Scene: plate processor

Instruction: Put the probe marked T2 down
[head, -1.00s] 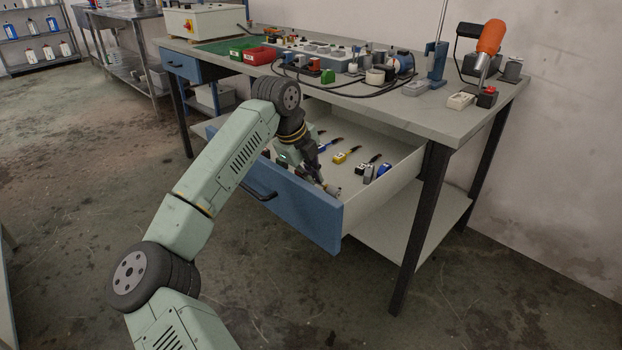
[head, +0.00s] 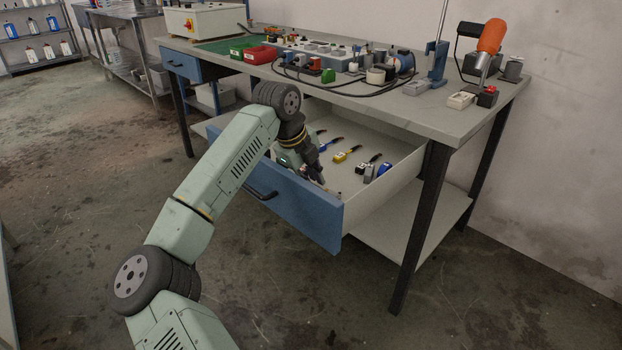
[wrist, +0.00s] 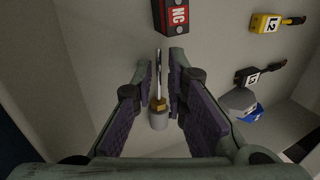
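In the wrist view a probe (wrist: 158,120) with a grey cylindrical body, a brass collar and a thin metal shaft is between the two fingers of my gripper (wrist: 161,66). Gaps show on both sides of it, so the fingers look open around it. No T2 mark is readable on it. It appears over or on the pale floor of the open drawer (head: 285,213); I cannot tell whether it touches. In the head view my gripper (head: 313,172) is low inside the drawer, behind its blue front, and its fingertips are mostly hidden.
A red and black NC piece (wrist: 175,16) lies just beyond my fingertips. A yellow L2 piece (wrist: 266,23), a black marked piece (wrist: 252,76), a grey piece (wrist: 239,101) and a blue one (wrist: 254,114) lie to the right. The bench top (head: 440,118) overhangs the drawer's back.

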